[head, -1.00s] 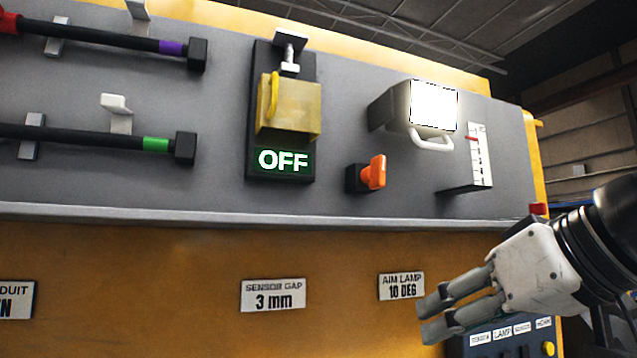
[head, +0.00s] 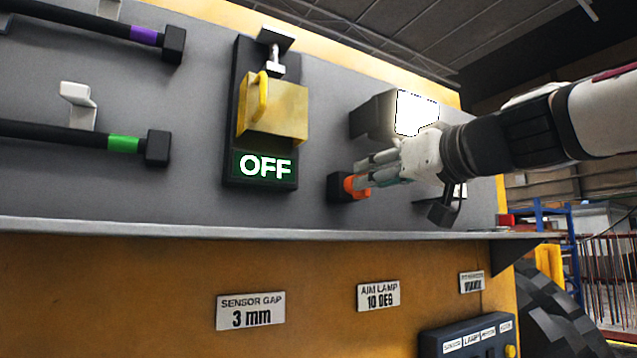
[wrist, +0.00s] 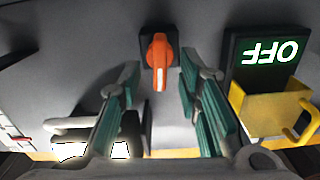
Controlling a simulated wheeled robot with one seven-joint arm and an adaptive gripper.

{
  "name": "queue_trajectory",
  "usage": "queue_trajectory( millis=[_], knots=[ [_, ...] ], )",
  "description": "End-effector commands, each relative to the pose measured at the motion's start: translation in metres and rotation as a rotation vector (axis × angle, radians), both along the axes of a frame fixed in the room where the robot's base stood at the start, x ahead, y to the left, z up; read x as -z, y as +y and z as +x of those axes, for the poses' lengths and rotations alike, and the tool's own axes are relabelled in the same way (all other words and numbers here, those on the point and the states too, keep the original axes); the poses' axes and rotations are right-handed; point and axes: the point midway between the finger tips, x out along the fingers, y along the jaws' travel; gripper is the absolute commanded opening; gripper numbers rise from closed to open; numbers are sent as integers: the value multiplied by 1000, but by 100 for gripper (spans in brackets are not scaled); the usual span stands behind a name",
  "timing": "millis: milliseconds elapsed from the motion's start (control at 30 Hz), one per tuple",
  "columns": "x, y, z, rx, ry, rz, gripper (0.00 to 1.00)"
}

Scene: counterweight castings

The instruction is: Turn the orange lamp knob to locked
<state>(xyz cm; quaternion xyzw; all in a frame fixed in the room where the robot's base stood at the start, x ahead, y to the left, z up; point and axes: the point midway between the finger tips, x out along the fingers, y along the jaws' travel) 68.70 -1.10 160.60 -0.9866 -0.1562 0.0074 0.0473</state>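The orange lamp knob (head: 355,186) sits on a dark square base on the grey panel, below the lit lamp (head: 415,113). In the wrist view the orange knob (wrist: 159,62) points away from its base toward the lower edge of the picture, between and beyond the fingertips. My gripper (head: 368,172) is at the knob in the head view, its fingers partly covering it. In the wrist view my gripper (wrist: 158,82) has its two green-padded fingers apart on either side of the knob, with gaps visible on both sides. Contact with the knob does not show.
A yellow sensor block (head: 272,108) with a handle stands left of the knob above a lit OFF sign (head: 265,167). A ledge (head: 200,229) runs below the panel. The white scale (wrist: 12,137) is at the wrist view's left edge. A control box (head: 468,340) is lower right.

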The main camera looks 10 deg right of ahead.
Motion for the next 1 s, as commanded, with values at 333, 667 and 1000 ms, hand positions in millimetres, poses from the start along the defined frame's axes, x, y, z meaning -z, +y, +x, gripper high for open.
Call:
queue_trajectory(
  millis=[333,667,1000],
  knots=[
    [0,12,36,-1,0,0,32],
    [0,13,38,0,0,0,29],
    [0,13,38,0,2,5,0]
  ],
)
